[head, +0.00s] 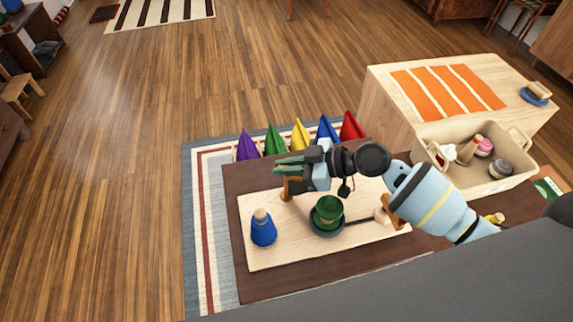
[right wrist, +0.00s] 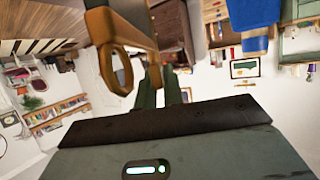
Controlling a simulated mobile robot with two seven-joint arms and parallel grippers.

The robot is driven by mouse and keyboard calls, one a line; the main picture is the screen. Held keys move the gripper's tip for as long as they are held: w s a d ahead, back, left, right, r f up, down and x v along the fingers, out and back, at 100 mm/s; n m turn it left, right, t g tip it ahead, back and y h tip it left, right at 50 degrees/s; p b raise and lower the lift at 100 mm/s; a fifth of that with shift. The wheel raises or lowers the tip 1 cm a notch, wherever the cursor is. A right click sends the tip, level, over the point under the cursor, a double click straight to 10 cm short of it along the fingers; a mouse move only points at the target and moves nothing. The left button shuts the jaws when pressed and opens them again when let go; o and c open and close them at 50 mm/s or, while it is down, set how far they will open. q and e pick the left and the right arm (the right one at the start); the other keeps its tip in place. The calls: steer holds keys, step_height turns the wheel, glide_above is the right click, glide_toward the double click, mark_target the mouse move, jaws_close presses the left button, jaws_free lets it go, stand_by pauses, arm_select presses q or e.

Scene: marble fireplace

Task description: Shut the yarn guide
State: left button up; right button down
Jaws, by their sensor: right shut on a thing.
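The yarn guide (head: 286,188), an orange-brown wooden piece, stands at the back of the pale board (head: 285,250), partly hidden under my right gripper. In the right wrist view the yarn guide (right wrist: 105,48) is large, with a ring-shaped end beside the fingers. My right gripper (head: 280,166) reaches in from the right over the board, its fingers pointing left. It is shut on the yarn guide, though the contact itself is partly hidden. The gripper's fingers (right wrist: 165,90) also show in the right wrist view. My left gripper is not in view.
A blue yarn cone (head: 263,230) and a green spool (head: 328,210) on a dark dish stand on the board. A beige bin (head: 490,178) with items is at right, before a wooden cabinet (head: 390,95).

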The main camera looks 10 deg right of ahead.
steer(key=c, duration=1.6)
jaws_free()
steer(key=shift+o, duration=0.4)
steer(key=shift+d, duration=0.1)
steer(key=b+v, duration=0.1)
steer(key=v, duration=0.5)
steer(key=shift+s+d, duration=0.2)
steer(key=shift+d, duration=0.05)
steer(key=shift+s+d+r, duration=0.2)
steer(key=shift+d+r, duration=0.1)
steer(key=shift+d, duration=0.15)
